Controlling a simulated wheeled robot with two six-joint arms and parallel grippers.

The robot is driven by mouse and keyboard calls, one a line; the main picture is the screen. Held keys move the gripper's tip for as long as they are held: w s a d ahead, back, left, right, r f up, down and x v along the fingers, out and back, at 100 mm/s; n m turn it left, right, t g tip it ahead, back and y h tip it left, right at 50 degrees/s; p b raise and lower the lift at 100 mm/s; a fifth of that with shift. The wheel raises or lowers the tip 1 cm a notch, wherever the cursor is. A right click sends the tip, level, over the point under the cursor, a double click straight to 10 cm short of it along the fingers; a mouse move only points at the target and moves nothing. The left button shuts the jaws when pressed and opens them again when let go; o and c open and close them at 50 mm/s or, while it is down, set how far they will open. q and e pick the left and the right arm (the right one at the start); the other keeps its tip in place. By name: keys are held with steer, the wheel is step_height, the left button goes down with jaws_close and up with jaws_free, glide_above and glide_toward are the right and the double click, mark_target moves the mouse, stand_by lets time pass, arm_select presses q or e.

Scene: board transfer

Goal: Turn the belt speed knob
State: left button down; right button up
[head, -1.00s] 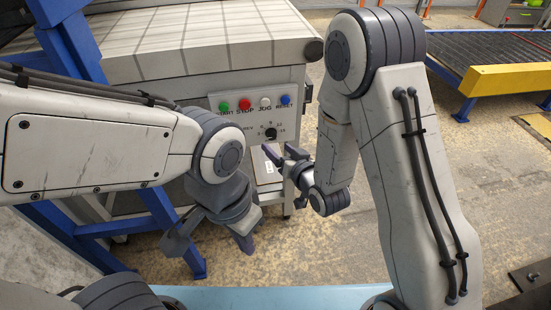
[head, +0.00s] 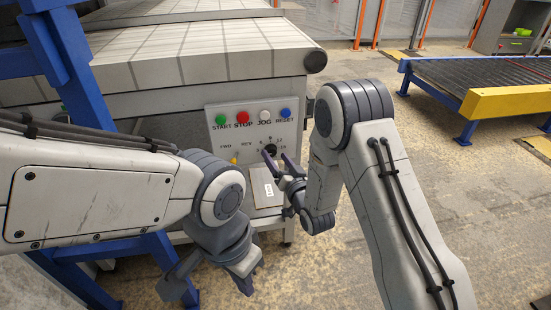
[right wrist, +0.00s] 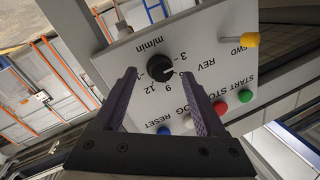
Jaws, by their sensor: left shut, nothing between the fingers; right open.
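The belt speed knob (head: 268,142) is a small round black dial on the grey control panel (head: 213,138). In the right wrist view the knob (right wrist: 160,77) has a white pointer mark and a number scale marked m/min around it. My right gripper (head: 278,157) is open just in front of the panel, close to the knob. In the right wrist view its fingertips (right wrist: 158,73) appear on either side of the knob; I cannot tell whether they touch it. My left gripper (head: 245,284) is shut and empty, low in front of the machine, pointing down.
Green START, red STOP, white JOG and blue RESET buttons (head: 285,113) sit above the knob. A yellow FWD/REV lever (right wrist: 251,40) is beside it. The conveyor belt (head: 200,45) lies above the panel. A blue frame (head: 70,70) stands left.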

steer(key=shift+w+a, duration=0.25)
steer(key=shift+w, duration=0.3)
jaws_close()
